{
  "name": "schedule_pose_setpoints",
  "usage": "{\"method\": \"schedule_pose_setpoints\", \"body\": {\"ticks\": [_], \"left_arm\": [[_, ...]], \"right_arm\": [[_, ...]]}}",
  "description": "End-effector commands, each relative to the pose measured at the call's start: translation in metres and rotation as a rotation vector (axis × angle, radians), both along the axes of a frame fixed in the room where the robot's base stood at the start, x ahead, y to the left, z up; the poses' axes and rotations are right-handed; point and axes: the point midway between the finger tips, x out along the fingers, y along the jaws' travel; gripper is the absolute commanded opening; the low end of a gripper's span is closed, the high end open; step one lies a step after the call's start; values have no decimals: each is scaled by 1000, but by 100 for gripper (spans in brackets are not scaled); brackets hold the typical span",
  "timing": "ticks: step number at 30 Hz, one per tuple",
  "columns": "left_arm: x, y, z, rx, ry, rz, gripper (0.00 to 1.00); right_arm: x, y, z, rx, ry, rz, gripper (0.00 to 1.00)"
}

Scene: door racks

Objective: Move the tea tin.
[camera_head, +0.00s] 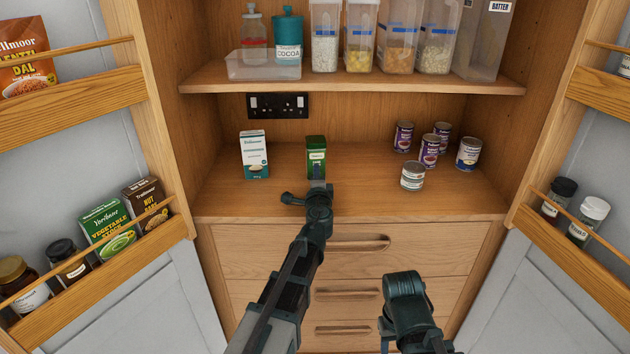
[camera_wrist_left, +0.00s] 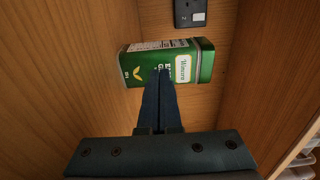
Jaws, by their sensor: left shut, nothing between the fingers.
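The tea tin, a green box-shaped tin (camera_head: 316,146), stands upright on the cupboard's lower shelf, left of the middle. In the left wrist view the tin (camera_wrist_left: 193,66) appears lying sideways in the picture, with a white label and a yellow leaf mark. My left gripper (camera_head: 317,178) is in front of the tin, fingers pointing at its front face. In the left wrist view the fingers (camera_wrist_left: 160,78) are together with nothing between them and overlap the tin's face; I cannot tell whether they touch it. My right arm shows at the bottom, but its fingers are not seen.
A white carton (camera_head: 253,154) stands left of the tin. Several cans (camera_head: 430,150) stand to the right, with clear shelf between. A double socket (camera_head: 278,105) is on the back wall. The upper shelf (camera_head: 350,82) lies above. Open door racks (camera_head: 100,262) flank both sides.

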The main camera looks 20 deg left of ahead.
Motion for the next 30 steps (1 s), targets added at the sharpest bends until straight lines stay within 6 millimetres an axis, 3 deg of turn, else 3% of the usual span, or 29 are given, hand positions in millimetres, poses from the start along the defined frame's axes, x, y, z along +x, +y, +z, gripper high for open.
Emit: {"method": "schedule_pose_setpoints", "body": {"ticks": [17,23,30], "left_arm": [[16,4,0,0,0,-1,0],[58,16,0,0,0,1,0],[128,38,0,0,0,1,0]], "right_arm": [[0,0,0,0,0,0,50],[0,0,0,0,0,0,50],[0,0,0,0,0,0,50]]}}
